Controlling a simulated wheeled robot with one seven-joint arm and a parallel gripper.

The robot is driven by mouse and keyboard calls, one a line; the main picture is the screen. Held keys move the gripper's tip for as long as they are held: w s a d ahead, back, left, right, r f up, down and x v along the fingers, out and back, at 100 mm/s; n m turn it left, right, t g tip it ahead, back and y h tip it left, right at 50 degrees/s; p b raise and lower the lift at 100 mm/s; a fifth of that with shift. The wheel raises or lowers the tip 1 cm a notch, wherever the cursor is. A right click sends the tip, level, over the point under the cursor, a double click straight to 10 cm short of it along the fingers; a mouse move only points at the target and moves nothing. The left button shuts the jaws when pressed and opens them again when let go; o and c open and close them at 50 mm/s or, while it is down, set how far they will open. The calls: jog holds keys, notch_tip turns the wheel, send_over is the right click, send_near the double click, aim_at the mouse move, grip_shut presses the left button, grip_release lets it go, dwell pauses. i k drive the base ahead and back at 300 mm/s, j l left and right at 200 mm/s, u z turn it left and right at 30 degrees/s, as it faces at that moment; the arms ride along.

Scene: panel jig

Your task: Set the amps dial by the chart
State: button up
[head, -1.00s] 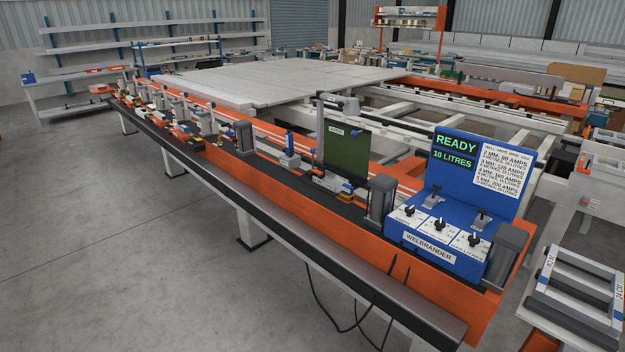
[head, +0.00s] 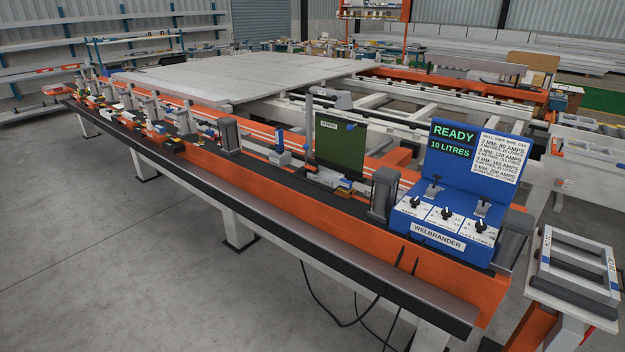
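The blue Welbrander welder (head: 462,174) stands at the right end of the orange bench. Its front panel has three black knobs in a row. The amps dial (head: 414,203) is the left one, with the middle dial (head: 446,213) and the gas litres dial (head: 480,226) to its right. Their pointer settings are too small to tell. A green-on-black display (head: 452,143) reads READY and 10 LITRES. A white chart (head: 500,157) beside it lists plate thickness with amps, starting at 2 MM, 80 AMPS; 3 MM, 120 AMPS. My gripper is not in view.
The long orange bench (head: 330,213) has a dark front rail and carries clamps and small parts. Grey posts (head: 383,192) flank the welder. A stand (head: 575,268) with a frame is at the right. Cables hang below; the floor (head: 130,270) at left is clear.

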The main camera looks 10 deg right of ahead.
aim_at(415, 202)
jog(key=i+l, duration=0.1)
jog(key=i, duration=0.6)
jog(key=i+l+u, duration=0.1)
jog(key=i, duration=0.55)
jog(key=i+l, duration=0.15)
jog(key=i, duration=0.55)
